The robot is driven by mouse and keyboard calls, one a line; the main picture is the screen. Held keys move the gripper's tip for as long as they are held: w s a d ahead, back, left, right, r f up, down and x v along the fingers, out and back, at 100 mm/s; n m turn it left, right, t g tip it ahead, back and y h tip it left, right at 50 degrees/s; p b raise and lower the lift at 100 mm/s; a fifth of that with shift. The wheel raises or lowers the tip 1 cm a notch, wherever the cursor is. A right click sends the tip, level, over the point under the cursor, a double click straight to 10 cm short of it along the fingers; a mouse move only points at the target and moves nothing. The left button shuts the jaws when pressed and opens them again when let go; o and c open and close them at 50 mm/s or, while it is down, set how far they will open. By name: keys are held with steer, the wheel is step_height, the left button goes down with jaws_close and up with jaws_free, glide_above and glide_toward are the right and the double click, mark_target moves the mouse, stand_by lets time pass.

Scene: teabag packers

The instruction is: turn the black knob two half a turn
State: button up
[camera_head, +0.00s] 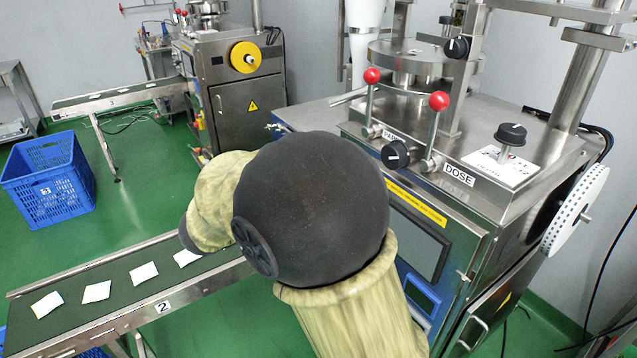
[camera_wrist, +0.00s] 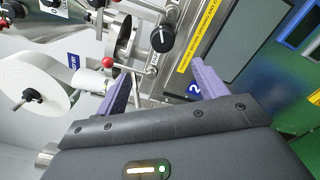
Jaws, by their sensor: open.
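A black knob (camera_head: 396,154) with a white pointer line sits on the front of the nearer steel machine, between two red-balled levers. A knob like it (camera_wrist: 162,39) shows in the wrist view, beyond my fingertips and roughly between them. Two more black knobs show in the head view: one high on the column (camera_head: 456,46), one on a white dial plate (camera_head: 510,134). I cannot tell which knob is called two. My gripper (camera_wrist: 163,68) has purple fingers spread apart with nothing between them. My arm hides it in the head view.
The red-balled levers (camera_head: 372,76) (camera_head: 438,101) stand close to the front knob. A white reel (camera_head: 576,210) hangs on the machine's right side. A conveyor (camera_head: 118,285) with teabags runs at lower left. A blue crate (camera_head: 48,183) stands on the green floor.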

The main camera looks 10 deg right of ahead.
steer(key=p+v, duration=0.1)
steer(key=v, duration=1.6)
steer(key=shift+a, duration=0.2)
steer(key=s+d+f+m+g+y, duration=0.1)
steer(key=s+d+f+m+y, duration=0.2)
steer(key=d+f+m+y, duration=0.2)
steer(key=s+d+f+m+g+y, duration=0.2)
steer(key=d+f+m+y, duration=0.3)
steer(key=d+f+y, duration=0.7)
steer(key=shift+s+d+f+g, duration=0.4)
steer(key=shift+d+f, duration=0.55)
steer(key=shift+f, duration=0.55)
